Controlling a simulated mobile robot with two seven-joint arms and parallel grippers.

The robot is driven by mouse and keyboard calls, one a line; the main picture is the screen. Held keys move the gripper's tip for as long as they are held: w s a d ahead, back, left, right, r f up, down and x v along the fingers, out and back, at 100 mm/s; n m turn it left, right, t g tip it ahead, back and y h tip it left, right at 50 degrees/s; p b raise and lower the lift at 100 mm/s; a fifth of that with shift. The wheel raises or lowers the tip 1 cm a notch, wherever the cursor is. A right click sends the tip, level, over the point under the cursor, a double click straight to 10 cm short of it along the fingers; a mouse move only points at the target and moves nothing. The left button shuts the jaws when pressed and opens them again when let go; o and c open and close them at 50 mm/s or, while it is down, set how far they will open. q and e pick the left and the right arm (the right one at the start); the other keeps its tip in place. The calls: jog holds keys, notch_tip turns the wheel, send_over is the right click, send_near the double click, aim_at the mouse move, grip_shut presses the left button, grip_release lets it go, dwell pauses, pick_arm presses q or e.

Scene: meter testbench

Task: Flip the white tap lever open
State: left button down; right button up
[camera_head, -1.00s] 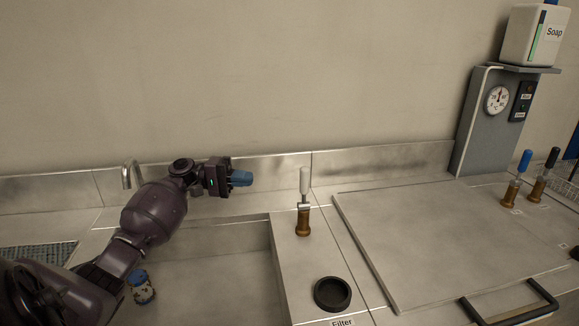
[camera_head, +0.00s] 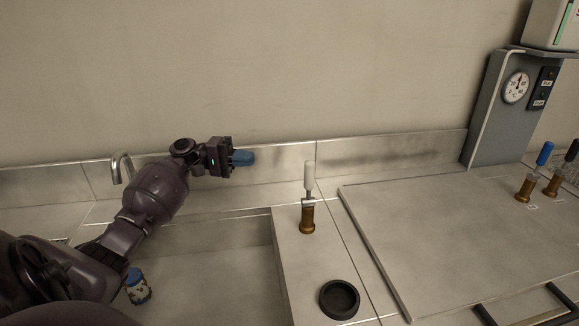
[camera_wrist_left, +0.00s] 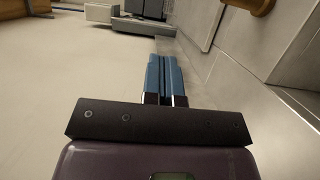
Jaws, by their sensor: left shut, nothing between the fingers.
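The white tap lever (camera_head: 309,176) stands upright on a brass tap body (camera_head: 307,217), on the bench ledge right of the sink. My left gripper (camera_head: 243,157) is to the left of the lever and apart from it, near the back wall. Its blue fingers are shut and empty, pointing right. In the left wrist view the fingers (camera_wrist_left: 166,78) lie together, with a brass piece (camera_wrist_left: 255,5) at the top edge. My right gripper is not in view.
A round black ring (camera_head: 339,299) sits on the ledge in front of the tap. A sink (camera_head: 220,265) is below my arm. A blue-handled tap (camera_head: 535,172) and a black-handled tap (camera_head: 562,168) stand at the right. A faucet (camera_head: 121,166) is behind my arm.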

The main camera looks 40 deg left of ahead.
aim_at(309, 184)
pick_arm(q)
jog(key=s+d+p+x, duration=0.1)
jog(key=s+x, duration=0.1)
jog(key=x, duration=1)
jog(key=shift+d+p, duration=0.4)
jog(key=shift+d, duration=0.25)
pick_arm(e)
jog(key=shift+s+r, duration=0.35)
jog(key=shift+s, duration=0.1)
